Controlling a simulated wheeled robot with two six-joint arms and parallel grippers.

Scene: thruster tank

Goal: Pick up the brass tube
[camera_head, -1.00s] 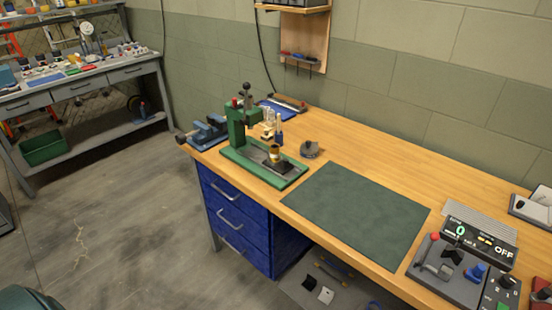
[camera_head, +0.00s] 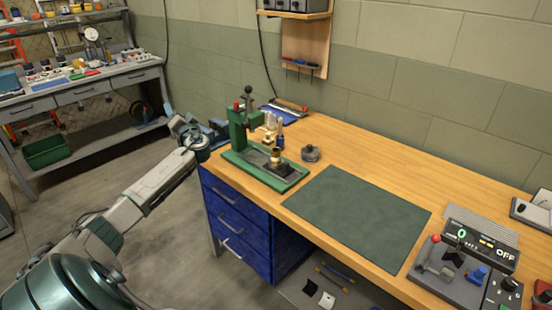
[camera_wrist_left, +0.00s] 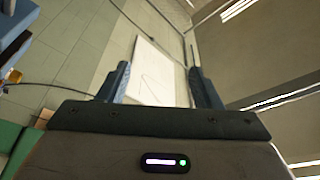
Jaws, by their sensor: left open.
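A small brass-coloured cylinder, which looks like the brass tube (camera_head: 275,158), stands upright on the dark block of the green press (camera_head: 237,130) on the workbench. My right gripper is not in view.
A green mat (camera_head: 358,215) lies bare on the wooden bench. A control box with levers (camera_head: 460,265) stands at the right.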

